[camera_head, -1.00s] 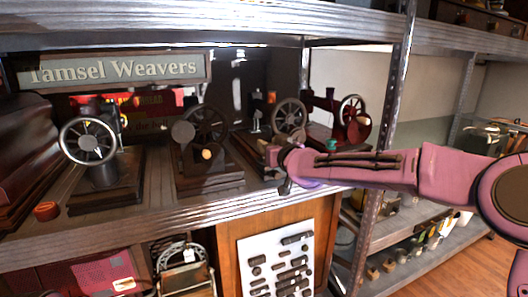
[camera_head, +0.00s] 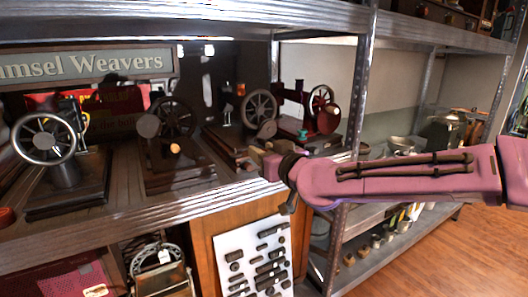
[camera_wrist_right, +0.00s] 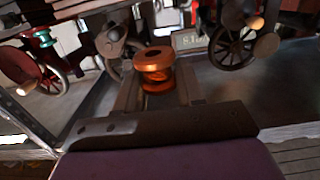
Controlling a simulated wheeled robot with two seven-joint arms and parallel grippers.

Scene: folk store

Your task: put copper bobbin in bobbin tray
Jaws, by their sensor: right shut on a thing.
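The copper bobbin (camera_wrist_right: 155,68) is an orange, shiny spool standing upright between the fingers of my right gripper (camera_wrist_right: 156,88) in the right wrist view. My right gripper is shut on it. In the head view my right gripper (camera_head: 258,160) is at the front edge of the upper shelf, in front of a spoked-wheel machine. I cannot make out the bobbin clearly there. I cannot identify a bobbin tray in either view. My left gripper is not in view.
The shelf (camera_head: 120,222) carries several old machines, including a black one (camera_head: 175,140) and a dark red one (camera_head: 322,115). A green spool (camera_wrist_right: 43,38) is by the red machine. A reddish round thing (camera_head: 5,217) sits at the far left. Another shelf board hangs overhead.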

